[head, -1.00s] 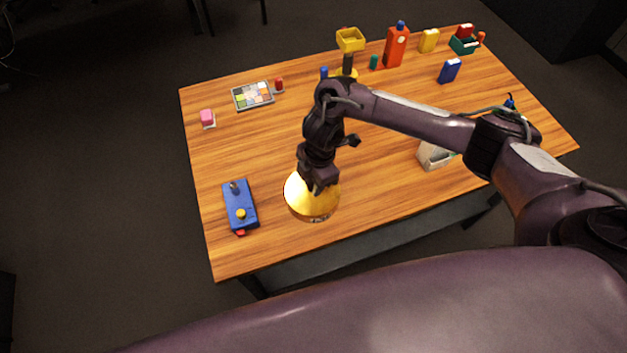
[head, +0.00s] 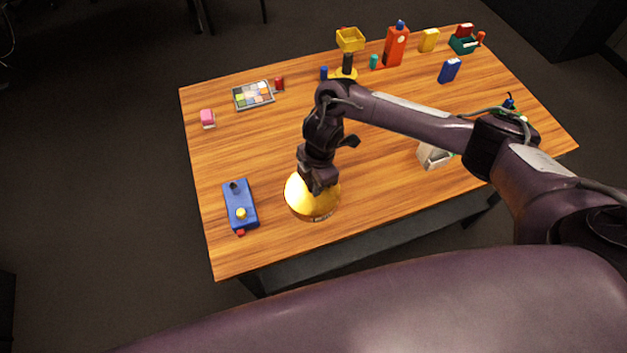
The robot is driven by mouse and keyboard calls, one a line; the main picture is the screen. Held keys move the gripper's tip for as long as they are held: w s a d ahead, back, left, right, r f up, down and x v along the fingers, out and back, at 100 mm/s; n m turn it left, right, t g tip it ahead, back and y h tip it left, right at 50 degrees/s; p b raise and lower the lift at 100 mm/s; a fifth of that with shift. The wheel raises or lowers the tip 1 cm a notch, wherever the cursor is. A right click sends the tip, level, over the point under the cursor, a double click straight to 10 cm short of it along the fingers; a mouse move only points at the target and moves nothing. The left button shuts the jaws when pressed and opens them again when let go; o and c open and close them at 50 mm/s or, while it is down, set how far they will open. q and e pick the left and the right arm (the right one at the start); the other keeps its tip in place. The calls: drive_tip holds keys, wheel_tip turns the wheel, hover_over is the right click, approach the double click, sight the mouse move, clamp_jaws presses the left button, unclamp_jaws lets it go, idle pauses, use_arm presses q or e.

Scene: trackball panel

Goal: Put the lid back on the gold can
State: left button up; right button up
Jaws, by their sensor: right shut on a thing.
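The gold can (head: 312,208) stands near the front edge of the wooden table, left of the table's middle. Its gold surface shows as a wide rounded shape with a bright patch on the left and a darker rim at the bottom. My right gripper (head: 318,188) points down onto the top of this gold shape and is shut there. The lid between its fingers is mostly hidden by the gripper, and I cannot make out the seam between lid and can. My left gripper is not in view.
A blue panel (head: 240,204) with a yellow ball lies to the left. A pale box (head: 433,156) stands right, partly behind my arm. A red bottle (head: 396,46) stands at the back.

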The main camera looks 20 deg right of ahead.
idle(0.4)
drive_tip(key=o, duration=1)
drive_tip(key=shift+o, duration=0.6)
drive_tip(key=o, duration=0.4)
drive_tip(key=shift+r, duration=0.1)
drive_tip(key=shift+r+p, duration=3.45)
drive_tip(key=shift+p, duration=0.05)
